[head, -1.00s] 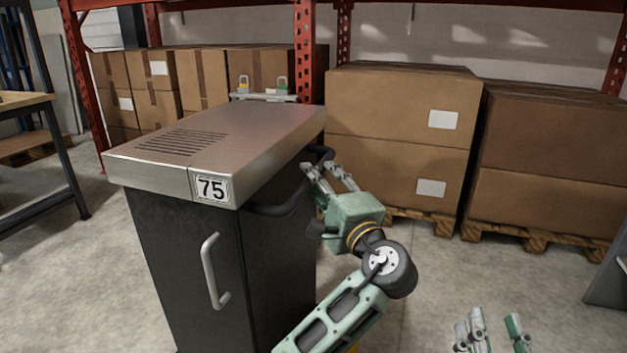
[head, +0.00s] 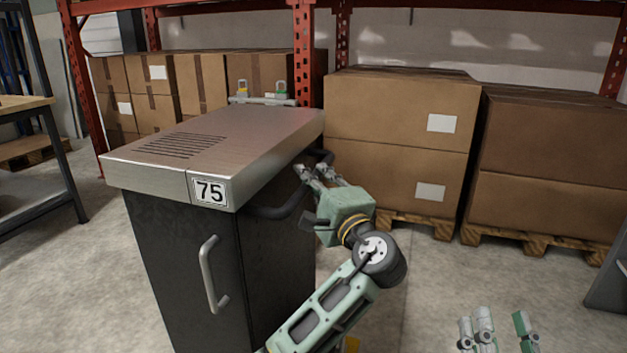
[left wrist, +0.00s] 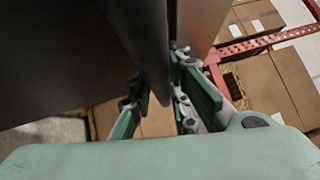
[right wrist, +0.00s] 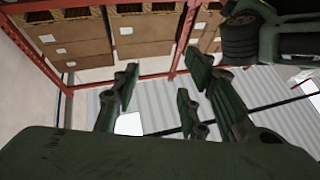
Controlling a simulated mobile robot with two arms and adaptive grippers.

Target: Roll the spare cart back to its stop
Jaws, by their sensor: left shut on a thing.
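The cart (head: 180,240) is a dark cabinet with a brushed metal top and a "75" label, standing in the left half of the head view. A black push bar (head: 285,205) runs along its right side. My left gripper (head: 312,172) is shut on that bar near its far end. In the left wrist view the bar (left wrist: 150,50) runs between the fingers (left wrist: 160,105). My right gripper (head: 496,330) is at the bottom right of the head view, apart from the cart. In the right wrist view its fingers (right wrist: 155,100) are spread and empty. No stop is clearly identifiable.
Stacked cartons on pallets (head: 400,140) stand behind and to the right, under a red rack (head: 304,50). A rail with small padlocks (head: 262,98) shows behind the cart. A workbench (head: 35,150) is at the left. The floor (head: 430,275) at right is clear.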

